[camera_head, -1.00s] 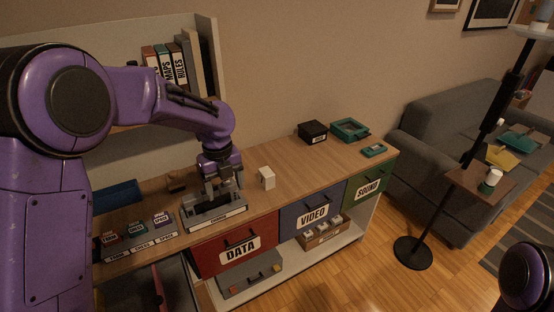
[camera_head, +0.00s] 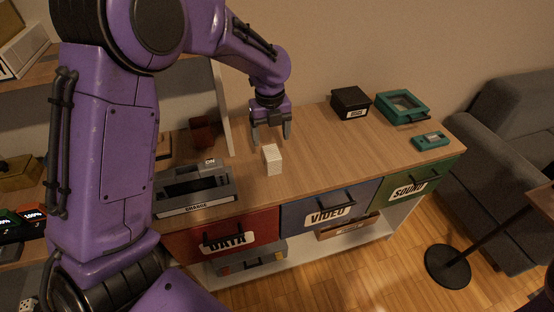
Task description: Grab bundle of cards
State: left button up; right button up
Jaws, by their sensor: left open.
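A small white block-like stack, which looks like the bundle of cards (camera_head: 272,161), stands upright on the wooden cabinet top. My left gripper (camera_head: 271,138) points down just behind and above it, with its fingers spread to either side. The gripper is open and empty, and I cannot tell whether it touches the stack. My left arm comes in from the left and covers much of the left side. My right gripper is not seen.
A grey tray (camera_head: 196,198) sits left of the stack at the front edge. A black box (camera_head: 350,103), a teal case (camera_head: 403,106) and a small teal device (camera_head: 430,141) stand to the right. Labelled drawers lie below. The wooden top (camera_head: 330,150) between is clear.

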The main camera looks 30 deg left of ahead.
aim_at(272, 152)
pick_arm(q)
notch_tip(272, 152, down, 10)
jog(key=shift+w+f+p, duration=0.1)
jog(key=shift+p, duration=0.65)
jog(key=c, duration=1.1)
jog(key=shift+r, duration=0.2)
